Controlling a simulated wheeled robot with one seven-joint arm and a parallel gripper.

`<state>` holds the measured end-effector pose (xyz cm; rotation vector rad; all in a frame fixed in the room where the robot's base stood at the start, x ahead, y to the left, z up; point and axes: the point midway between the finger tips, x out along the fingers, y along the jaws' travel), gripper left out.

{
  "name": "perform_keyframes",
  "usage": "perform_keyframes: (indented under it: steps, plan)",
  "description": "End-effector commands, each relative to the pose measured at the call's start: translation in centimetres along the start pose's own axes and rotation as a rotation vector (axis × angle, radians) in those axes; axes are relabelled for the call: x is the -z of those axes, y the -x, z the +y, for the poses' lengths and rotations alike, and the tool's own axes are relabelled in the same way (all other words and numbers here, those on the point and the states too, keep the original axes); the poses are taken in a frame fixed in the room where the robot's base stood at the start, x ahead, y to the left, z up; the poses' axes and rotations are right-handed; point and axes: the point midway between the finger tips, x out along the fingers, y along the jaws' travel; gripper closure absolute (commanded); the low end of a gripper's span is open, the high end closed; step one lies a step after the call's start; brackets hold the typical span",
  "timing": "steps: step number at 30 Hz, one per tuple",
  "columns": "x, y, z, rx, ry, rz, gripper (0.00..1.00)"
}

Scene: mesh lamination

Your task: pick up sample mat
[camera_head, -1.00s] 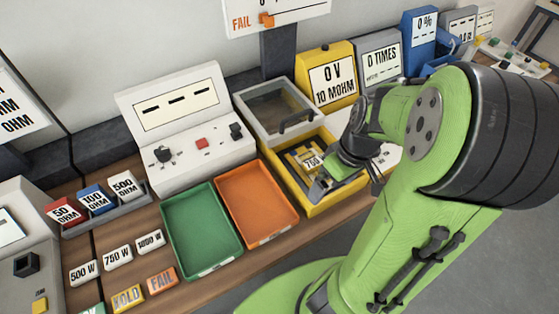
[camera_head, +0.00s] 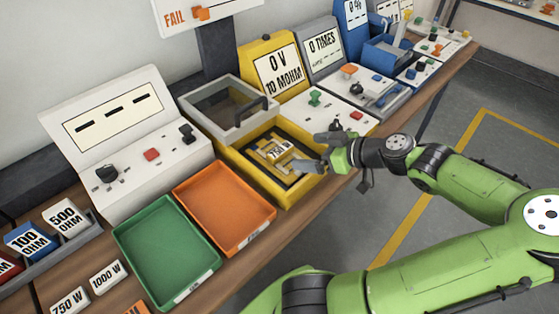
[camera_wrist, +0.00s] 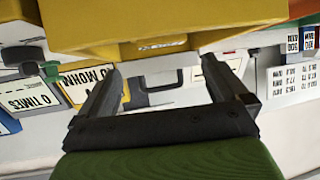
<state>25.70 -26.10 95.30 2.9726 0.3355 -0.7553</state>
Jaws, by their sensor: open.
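A dark flat piece with a yellow pattern and a white 750 label (camera_head: 281,149) lies inside the open yellow tester box (camera_head: 294,195). It looks like the sample mat, though I cannot be sure. My gripper (camera_head: 314,152) is open at the box's right front edge, its fingers pointing left toward the labelled piece. Whether a finger touches the box or the piece is unclear. In the wrist view my gripper (camera_wrist: 163,72) shows two spread fingers with nothing held between them. A yellow box (camera_wrist: 165,25) fills the top of that view; the piece is not visible there.
The box's grey-framed glass lid (camera_head: 222,106) is raised behind it. An orange tray (camera_head: 240,246) and a green tray (camera_head: 205,287) stand to the left. Small controls, including a green knob (camera_head: 315,97), stand to the right. Floor in front of the bench is open.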

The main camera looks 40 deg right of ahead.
Motion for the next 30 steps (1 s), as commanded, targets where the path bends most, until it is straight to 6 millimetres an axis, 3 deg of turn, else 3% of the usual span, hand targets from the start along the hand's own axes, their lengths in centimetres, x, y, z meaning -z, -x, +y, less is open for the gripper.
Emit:
perform_keyframes:
  steps: [3, 8, 15, 23, 30]
  plan:
    - [-0.2, -2.8, -0.1, 0.006, 0.002, 0.0, 0.0]
    - [-0.2, -4.6, -0.1, 0.004, 0.0, 0.0, 0.0]
    - [-0.1, -8.8, -0.3, 0.003, 0.0, 0.0, 0.0]
    - [0.1, -9.1, -0.2, -0.001, -0.003, -0.002, 0.0]
    - [0.1, -9.1, -0.2, -0.001, -0.002, -0.002, 0.37]
